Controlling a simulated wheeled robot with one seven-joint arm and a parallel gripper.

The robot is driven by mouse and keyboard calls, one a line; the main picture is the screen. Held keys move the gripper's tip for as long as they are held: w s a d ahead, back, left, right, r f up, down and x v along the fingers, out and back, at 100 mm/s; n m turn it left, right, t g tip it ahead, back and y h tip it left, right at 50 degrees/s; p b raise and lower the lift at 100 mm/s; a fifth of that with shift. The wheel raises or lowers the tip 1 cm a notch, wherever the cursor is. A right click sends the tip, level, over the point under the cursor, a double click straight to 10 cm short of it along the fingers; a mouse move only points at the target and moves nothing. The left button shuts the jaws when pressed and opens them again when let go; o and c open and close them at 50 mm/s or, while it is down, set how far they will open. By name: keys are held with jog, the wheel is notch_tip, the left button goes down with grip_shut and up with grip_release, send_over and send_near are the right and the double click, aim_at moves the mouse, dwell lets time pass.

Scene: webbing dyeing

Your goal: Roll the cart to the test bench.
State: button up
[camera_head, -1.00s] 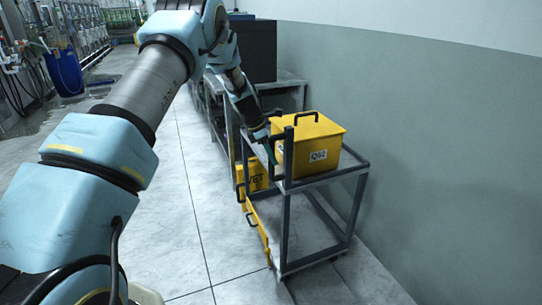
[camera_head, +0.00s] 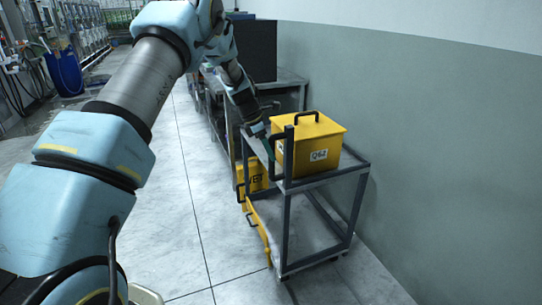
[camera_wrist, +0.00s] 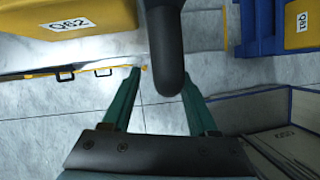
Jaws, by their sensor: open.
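The cart (camera_head: 357,213) is a grey metal frame standing on the tiled floor by the wall. A black upright handle (camera_head: 276,147) stands at the cart's left end. My gripper (camera_head: 268,148) is at this handle. In the wrist view, my gripper (camera_wrist: 161,79) has its two green fingers apart, with the dark handle (camera_wrist: 165,45) between them in the picture. I cannot tell whether they touch it. A grey metal bench (camera_head: 292,79) stands behind the cart.
More yellow cases (camera_head: 250,178) are low on the cart's left side. A dark block (camera_head: 250,48) stands on the bench. The wall (camera_head: 430,150) runs close along the right. Tiled floor is clear left of the cart. A blue barrel (camera_head: 64,73) stands far left.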

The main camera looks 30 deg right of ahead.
jog(key=s+b+v, duration=0.1)
jog(key=b+v, duration=0.1)
jog(key=v, duration=0.6)
jog(key=shift+w+a+r, duration=0.2)
jog(key=shift+w+r, duration=0.2)
jog(key=shift+w, duration=0.15)
jog(key=s+a+r+m+t+y, duration=0.1)
jog(key=s+a+m, duration=0.15)
jog(key=a, duration=0.85)
jog(key=s+a+r+m+t+y, duration=0.15)
jog(key=a+m, duration=0.25)
jog(key=a, duration=0.7)
jog(key=s+a+f+m+y, duration=0.1)
jog(key=s+a+m, duration=0.8)
jog(key=s+a, duration=0.7)
jog(key=shift+s+a+f+m+y, duration=0.25)
jog(key=shift+s+m+y, duration=0.1)
jog(key=shift+s, duration=0.4)
